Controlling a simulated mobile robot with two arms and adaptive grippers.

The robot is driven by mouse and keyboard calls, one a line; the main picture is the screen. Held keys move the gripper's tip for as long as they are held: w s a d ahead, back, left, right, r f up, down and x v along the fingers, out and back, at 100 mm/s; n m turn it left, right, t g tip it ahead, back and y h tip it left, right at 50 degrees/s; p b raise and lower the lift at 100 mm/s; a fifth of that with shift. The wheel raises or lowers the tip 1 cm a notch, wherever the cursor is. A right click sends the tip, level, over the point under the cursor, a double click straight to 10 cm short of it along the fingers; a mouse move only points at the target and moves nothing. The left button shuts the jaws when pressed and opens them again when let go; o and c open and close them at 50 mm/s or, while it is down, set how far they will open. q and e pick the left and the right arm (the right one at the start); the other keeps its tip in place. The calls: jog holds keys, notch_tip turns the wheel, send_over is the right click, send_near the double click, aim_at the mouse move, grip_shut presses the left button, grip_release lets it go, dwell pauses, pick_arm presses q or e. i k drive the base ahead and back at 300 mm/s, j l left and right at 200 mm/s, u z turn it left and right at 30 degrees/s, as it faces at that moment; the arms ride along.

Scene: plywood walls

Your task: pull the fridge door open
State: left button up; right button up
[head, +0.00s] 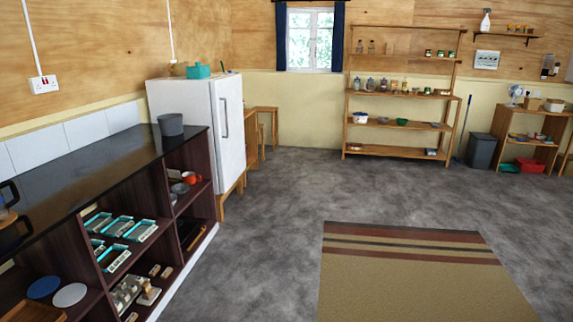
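A white fridge (188,125) stands against the left wall, beyond the dark counter, on a low wooden stand. Its door (231,128) faces right and looks shut. A grey vertical handle (223,118) shows on the door.
The dark counter (90,175) with open shelves runs along the left side, with a grey pot (170,124) at its far end. A striped rug (415,285) lies at the lower right. The grey floor (285,205) before the fridge is clear. A wooden shelf rack (400,128) stands at the back.

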aim_at(231, 159)
jog(key=i, duration=4.7)
